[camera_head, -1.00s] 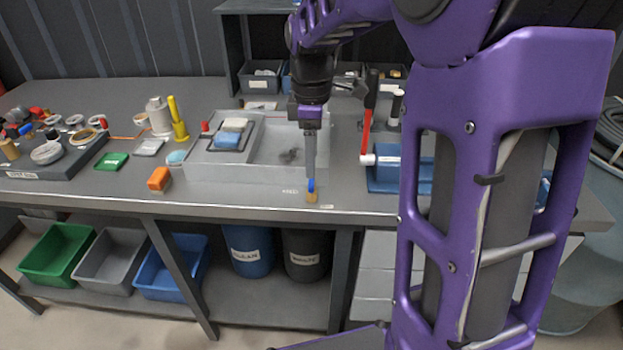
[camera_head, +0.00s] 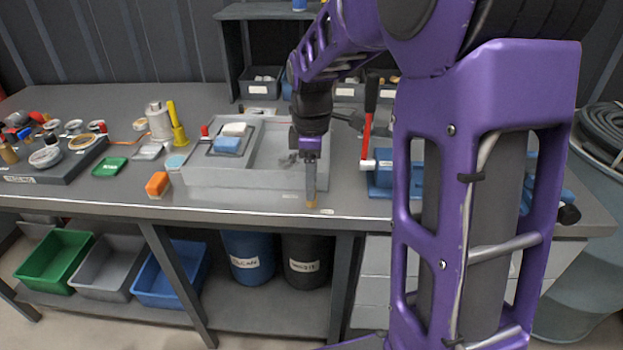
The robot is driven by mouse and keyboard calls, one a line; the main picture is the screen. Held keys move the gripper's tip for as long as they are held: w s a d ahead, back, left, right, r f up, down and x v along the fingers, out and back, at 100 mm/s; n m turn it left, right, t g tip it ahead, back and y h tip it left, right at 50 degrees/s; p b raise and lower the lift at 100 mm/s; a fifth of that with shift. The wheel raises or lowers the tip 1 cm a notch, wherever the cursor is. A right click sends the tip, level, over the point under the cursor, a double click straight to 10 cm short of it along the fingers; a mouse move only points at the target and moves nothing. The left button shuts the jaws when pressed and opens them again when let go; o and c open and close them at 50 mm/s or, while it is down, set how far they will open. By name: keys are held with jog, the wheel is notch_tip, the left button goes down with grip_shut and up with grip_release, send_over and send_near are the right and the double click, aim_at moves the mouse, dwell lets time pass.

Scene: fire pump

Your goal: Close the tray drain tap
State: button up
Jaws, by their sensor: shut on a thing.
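The grey wash tray (camera_head: 240,177) stands on the bench near its front edge. The drain tap (camera_head: 312,204) is at the tray's front right; only a bit of its brass body shows below my fingertips. My gripper (camera_head: 311,197) points straight down onto the tap and is shut on its handle. The fingers hide the blue handle, so I cannot tell which way it is turned.
Bins (camera_head: 105,265) sit under the bench.

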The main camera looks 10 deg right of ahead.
grip_shut()
jog(key=shift+r+m, duration=0.1)
jog(key=shift+m, duration=0.2)
jog(key=m+p, duration=0.2)
jog(key=m, duration=0.1)
jog(key=shift+m, duration=0.3)
jog(key=m+p, duration=0.1)
jog(key=m, duration=0.3)
jog(key=shift+m, duration=0.3)
jog(key=m+p, duration=0.1)
jog(key=m, duration=0.3)
jog(key=shift+p, duration=0.35)
jog(key=shift+m+p, duration=0.6)
jog(key=shift+m, duration=1.9)
jog(key=o, duration=0.9)
grip_release()
